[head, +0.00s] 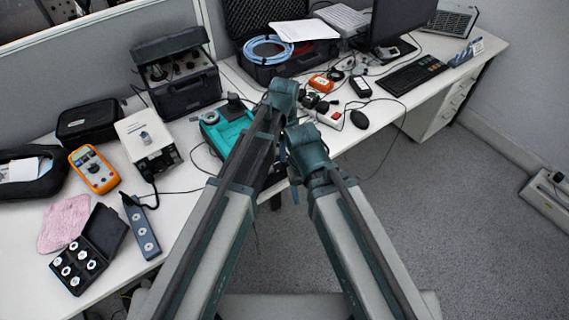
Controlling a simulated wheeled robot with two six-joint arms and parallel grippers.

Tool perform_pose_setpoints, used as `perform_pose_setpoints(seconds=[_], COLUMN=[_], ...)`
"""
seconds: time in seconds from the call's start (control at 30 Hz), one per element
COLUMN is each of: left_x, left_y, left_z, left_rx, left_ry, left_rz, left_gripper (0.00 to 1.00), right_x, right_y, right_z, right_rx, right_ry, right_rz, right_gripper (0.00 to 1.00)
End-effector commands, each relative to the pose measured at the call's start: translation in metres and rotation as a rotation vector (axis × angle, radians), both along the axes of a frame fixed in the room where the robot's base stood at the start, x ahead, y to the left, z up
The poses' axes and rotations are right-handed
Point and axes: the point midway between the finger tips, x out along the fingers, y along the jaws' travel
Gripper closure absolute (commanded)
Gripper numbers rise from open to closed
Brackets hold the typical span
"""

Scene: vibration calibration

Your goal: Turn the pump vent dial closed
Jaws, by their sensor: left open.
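I cannot clearly make out a pump vent dial. A white box unit (146,138) with a small fitting on top stands at the left of the desk. A teal device (227,131) with a black part on its top edge lies at the middle, partly hidden behind my left arm. My left gripper (281,152) is open, just right of the teal device, small and partly covered by my arm links. I see nothing held in it. My right arm reaches in from the lower right; its gripper cannot be made out behind its links.
An orange multimeter (94,169), a black case of round parts (88,250), a grey strip with sockets (141,228) and a pink cloth (64,224) crowd the left. An open black case (180,84), blue coiled cable (268,49) and keyboard (412,77) stand behind. Cables cross the desk.

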Motion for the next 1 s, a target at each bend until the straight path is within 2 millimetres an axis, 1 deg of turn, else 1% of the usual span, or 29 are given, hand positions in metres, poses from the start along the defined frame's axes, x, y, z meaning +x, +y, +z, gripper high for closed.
perform_pose_setpoints(seconds=[0.03, 0.2, 0.3, 0.43, 0.67, 0.7, 0.77, 0.9, 0.97, 1.0], left_x=[0.0, 0.0, 0.0, 0.0, 0.0, 0.0, 0.0, 0.0, 0.0, 0.0], left_y=[0.0, 0.0, 0.0, 0.0, 0.0, 0.0, 0.0, 0.0, 0.0, 0.0], left_z=[-0.015, -0.037, -0.045, -0.049, -0.047, -0.047, -0.047, -0.047, -0.047, -0.047], left_rx=[0.0, 0.0, 0.0, 0.0, 0.0, 0.0, 0.0, 0.0, 0.0, 0.0], left_ry=[0.0, 0.0, 0.0, 0.0, 0.0, 0.0, 0.0, 0.0, 0.0, 0.0], left_rz=[0.0, 0.0, 0.0, 0.0, 0.0, 0.0, 0.0, 0.0, 0.0, 0.0], left_gripper=[0.37, 0.37, 0.37, 0.37, 0.37, 0.41, 0.52, 0.77, 0.88, 0.95], right_x=[0.0, 0.0, 0.0, 0.0, 0.0, 0.0, 0.0, 0.0, 0.0, 0.0], right_y=[0.0, 0.0, 0.0, 0.0, 0.0, 0.0, 0.0, 0.0, 0.0, 0.0], right_z=[-0.015, -0.038, -0.045, -0.048, -0.047, -0.047, -0.047, -0.047, -0.047, -0.047], right_rx=[0.0, 0.0, 0.0, 0.0, 0.0, 0.0, 0.0, 0.0, 0.0, 0.0], right_ry=[0.0, 0.0, 0.0, 0.0, 0.0, 0.0, 0.0, 0.0, 0.0, 0.0], right_rz=[0.0, 0.0, 0.0, 0.0, 0.0, 0.0, 0.0, 0.0, 0.0, 0.0], right_gripper=[0.33, 0.33, 0.33, 0.33, 0.33, 0.33, 0.33, 0.33, 0.33, 0.33])
